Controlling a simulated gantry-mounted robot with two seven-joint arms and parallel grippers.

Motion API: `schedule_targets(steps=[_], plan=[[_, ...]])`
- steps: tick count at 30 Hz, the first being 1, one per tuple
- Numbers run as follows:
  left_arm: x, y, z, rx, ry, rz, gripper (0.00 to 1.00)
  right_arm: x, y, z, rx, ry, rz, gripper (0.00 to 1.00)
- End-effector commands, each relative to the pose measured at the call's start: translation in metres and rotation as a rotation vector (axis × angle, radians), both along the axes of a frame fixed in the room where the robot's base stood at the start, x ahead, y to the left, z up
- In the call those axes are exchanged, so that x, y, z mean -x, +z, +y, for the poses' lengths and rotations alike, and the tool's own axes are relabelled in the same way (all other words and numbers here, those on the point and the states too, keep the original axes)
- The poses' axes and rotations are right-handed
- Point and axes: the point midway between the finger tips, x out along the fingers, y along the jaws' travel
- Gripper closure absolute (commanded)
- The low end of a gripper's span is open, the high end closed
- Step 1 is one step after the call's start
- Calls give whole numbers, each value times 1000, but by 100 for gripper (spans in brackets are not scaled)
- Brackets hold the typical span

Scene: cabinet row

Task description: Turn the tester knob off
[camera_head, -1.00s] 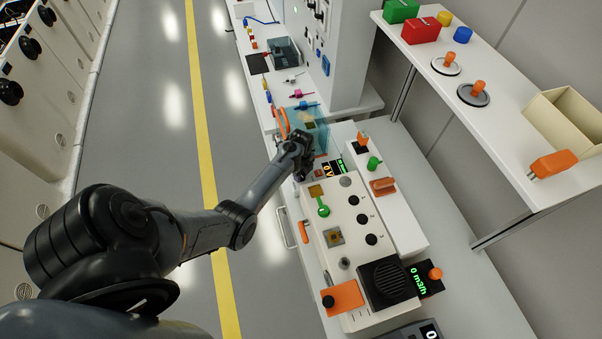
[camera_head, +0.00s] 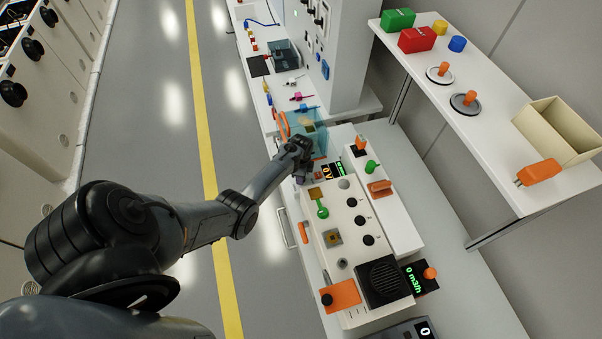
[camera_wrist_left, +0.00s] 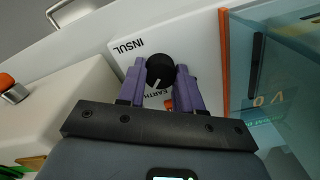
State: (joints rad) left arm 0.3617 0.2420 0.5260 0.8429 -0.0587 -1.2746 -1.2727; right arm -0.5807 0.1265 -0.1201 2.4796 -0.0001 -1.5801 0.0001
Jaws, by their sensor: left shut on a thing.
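The tester knob (camera_wrist_left: 160,70) is a round black dial with a pale pointer line, on a white panel marked INSUL and EARTH in the left wrist view. The pointer slants toward the EARTH side. My left gripper (camera_wrist_left: 161,80) has its two purple fingers on either side of the knob and is shut on it. In the head view my left gripper (camera_head: 300,165) is at the near end of the clear blue box, and it hides the knob there. My right gripper is not in view.
A clear blue box with an orange edge (camera_wrist_left: 224,65) stands right beside the tester panel. A white instrument (camera_head: 335,215) with black knobs and a green lever lies nearer. A shelf (camera_head: 470,120) with coloured blocks overhangs at the right.

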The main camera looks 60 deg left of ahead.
Motion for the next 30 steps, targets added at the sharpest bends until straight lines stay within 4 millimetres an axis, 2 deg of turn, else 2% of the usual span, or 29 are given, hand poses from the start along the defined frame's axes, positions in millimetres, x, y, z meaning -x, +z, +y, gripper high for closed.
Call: schedule_targets(steps=[12,30], plan=[[0,2,0,0,397,2,96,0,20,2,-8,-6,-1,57],[0,1,0,0,968,1,96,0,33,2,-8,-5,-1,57]])
